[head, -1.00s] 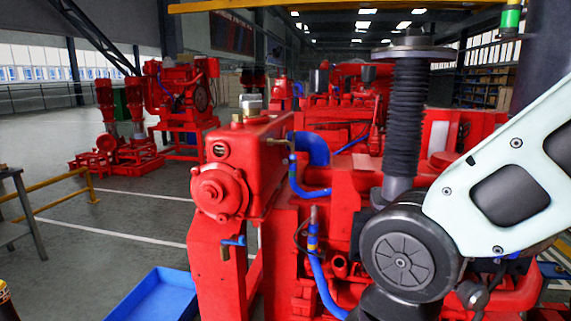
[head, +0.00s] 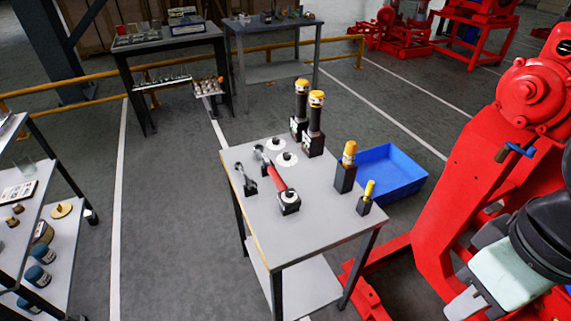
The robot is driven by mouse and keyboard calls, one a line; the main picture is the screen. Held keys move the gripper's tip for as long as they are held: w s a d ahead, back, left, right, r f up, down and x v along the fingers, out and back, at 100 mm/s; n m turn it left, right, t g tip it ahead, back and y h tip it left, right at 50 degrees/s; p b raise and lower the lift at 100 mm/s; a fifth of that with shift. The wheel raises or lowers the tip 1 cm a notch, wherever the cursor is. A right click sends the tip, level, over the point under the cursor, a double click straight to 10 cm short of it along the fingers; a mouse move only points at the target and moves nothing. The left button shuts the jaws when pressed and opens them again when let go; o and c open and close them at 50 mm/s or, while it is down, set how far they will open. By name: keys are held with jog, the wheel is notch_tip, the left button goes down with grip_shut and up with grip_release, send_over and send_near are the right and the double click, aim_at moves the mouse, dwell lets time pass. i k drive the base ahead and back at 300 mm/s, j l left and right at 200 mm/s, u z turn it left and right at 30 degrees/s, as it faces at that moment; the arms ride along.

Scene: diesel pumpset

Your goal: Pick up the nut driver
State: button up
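A grey work table (head: 335,240) stands at the centre of the head view. Near its right edge are two yellow-topped tools upright in black holders: a thicker one (head: 349,155) and a smaller, thin-handled one (head: 369,189). Either may be the nut driver; I cannot tell which. Their lower ends are hidden in the holders. My arm (head: 505,272) shows at the lower right, to the right of the table and apart from the tools. Its pale grey end pieces are cut off or turned away, so I cannot tell whether the gripper is open or shut.
Two tall dark yellow-capped tools (head: 315,122) stand at the table's back. A red-handled tool (head: 276,178) and a smaller dark tool (head: 244,178) lie left. A blue bin (head: 400,190) is on the floor behind. The red pumpset (head: 460,190) stands right. The table's front is clear.

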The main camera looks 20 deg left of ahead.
aim_at(350, 152)
jog(key=u, duration=0.55)
jog(key=i+j+u, duration=0.1)
jog(key=i+u, duration=0.2)
jog(key=i, duration=0.15)
jog(key=i+u, duration=0.35)
jog(key=i+j, duration=0.05)
